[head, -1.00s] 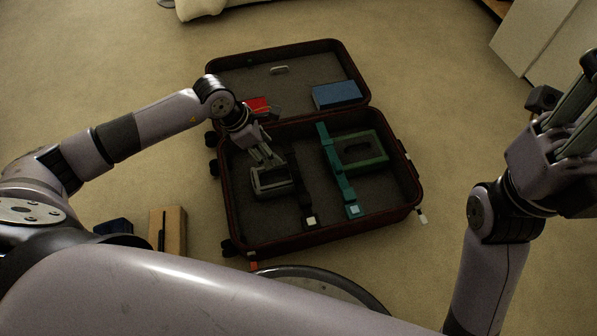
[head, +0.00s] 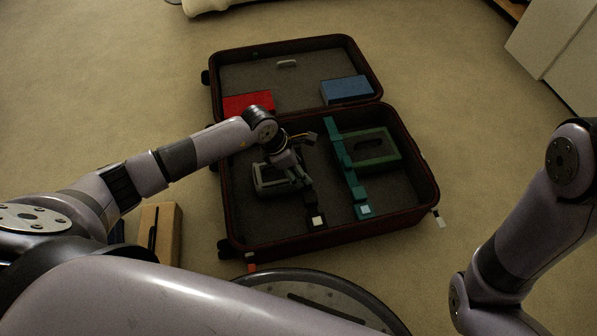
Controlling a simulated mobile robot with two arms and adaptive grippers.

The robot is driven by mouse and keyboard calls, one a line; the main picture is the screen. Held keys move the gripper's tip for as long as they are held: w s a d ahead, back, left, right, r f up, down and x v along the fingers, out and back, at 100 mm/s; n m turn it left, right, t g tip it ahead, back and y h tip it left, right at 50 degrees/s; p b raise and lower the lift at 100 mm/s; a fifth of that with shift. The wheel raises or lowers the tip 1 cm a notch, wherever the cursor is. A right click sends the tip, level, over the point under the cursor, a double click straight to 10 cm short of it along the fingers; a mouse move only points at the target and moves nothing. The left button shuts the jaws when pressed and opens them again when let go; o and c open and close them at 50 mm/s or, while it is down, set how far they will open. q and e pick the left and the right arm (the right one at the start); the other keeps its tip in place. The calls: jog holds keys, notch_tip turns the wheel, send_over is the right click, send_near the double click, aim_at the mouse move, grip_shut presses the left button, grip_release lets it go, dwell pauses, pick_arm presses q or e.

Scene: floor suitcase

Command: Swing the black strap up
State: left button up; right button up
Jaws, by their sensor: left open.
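The open suitcase (head: 228,215) lies on the floor. The black strap (head: 315,211) lies in its near half, with a pale square tip at the near end; its far part is hidden behind my left gripper. My left gripper (head: 303,180) is open over the strap's far part, fingers pointing down and toward me. I cannot tell whether it touches the strap. My right gripper is out of view; only its arm shows at the right edge.
A grey framed object (head: 268,186) lies left of the strap. A teal strap (head: 350,180) and a green frame (head: 385,158) lie to the right. The lid half holds a red box (head: 248,103) and a blue box (head: 345,90). A tan box (head: 170,238) stands outside, left.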

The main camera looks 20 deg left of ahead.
pick_arm(q)
jog(key=shift+f, duration=0.1)
grip_shut()
dwell(0.8)
